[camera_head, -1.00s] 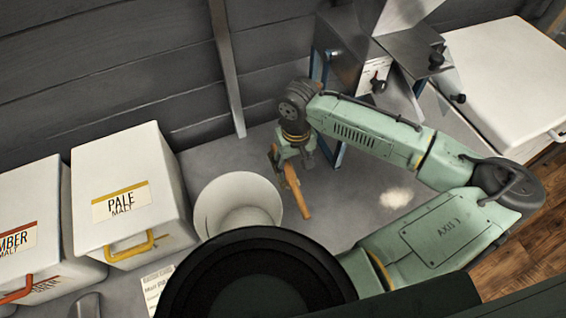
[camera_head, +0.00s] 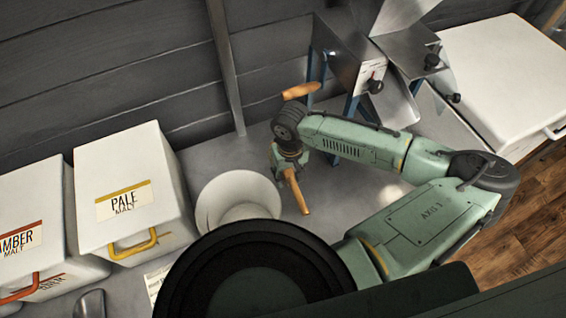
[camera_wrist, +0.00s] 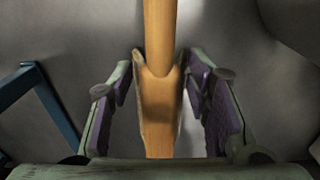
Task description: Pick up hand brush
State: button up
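The hand brush (camera_head: 298,192) has an orange-brown wooden handle and lies on the grey worktop, to the right of the white bucket. In the wrist view the brush (camera_wrist: 159,108) runs up the middle, its narrow handle at the top and its wider wooden part between my fingers. My gripper (camera_wrist: 160,88) is open around it, with a purple-padded finger on each side and narrow gaps showing. In the head view my gripper (camera_head: 284,166) is over the brush's far end and hides it. The bristles are mostly hidden.
The white bucket (camera_head: 238,190) stands close to the left of my gripper. The mill (camera_head: 345,60) with blue legs and a wooden handle (camera_head: 300,90) stands behind. White malt bins (camera_head: 125,185) are at the left. A pale spill (camera_head: 393,192) lies to the right.

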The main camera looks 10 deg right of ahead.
aim_at(290, 176)
grip_shut()
dwell(0.3)
jog(key=shift+r, duration=0.2)
jog(key=shift+r+b, duration=0.35)
jog(key=shift+r, duration=0.25)
jog(key=shift+s+d+r+b, duration=0.1)
jog(key=shift+s+r+b, duration=0.15)
jog(key=shift+r, duration=0.2)
jog(key=shift+s+r+b, duration=0.2)
jog(key=shift+r, duration=0.25)
jog(key=s+b, duration=0.1)
jog(key=s, duration=0.3)
jog(key=s+d+b, duration=0.1)
jog(key=s, duration=0.3)
jog(key=s+r+b, duration=0.1)
jog(key=s, duration=0.3)
jog(key=shift+d, duration=0.4)
jog(key=shift+s+r+p, duration=0.4)
jog(key=shift+r+p, duration=0.3)
jog(key=shift+p, duration=0.15)
jog(key=shift+s+d+f+p, duration=0.15)
jog(key=shift+s+p, duration=0.4)
jog(key=shift+p, duration=0.55)
jog(key=shift+s+d+f+p, duration=0.15)
jog(key=shift+s+p, duration=0.35)
jog(key=shift+p, duration=0.55)
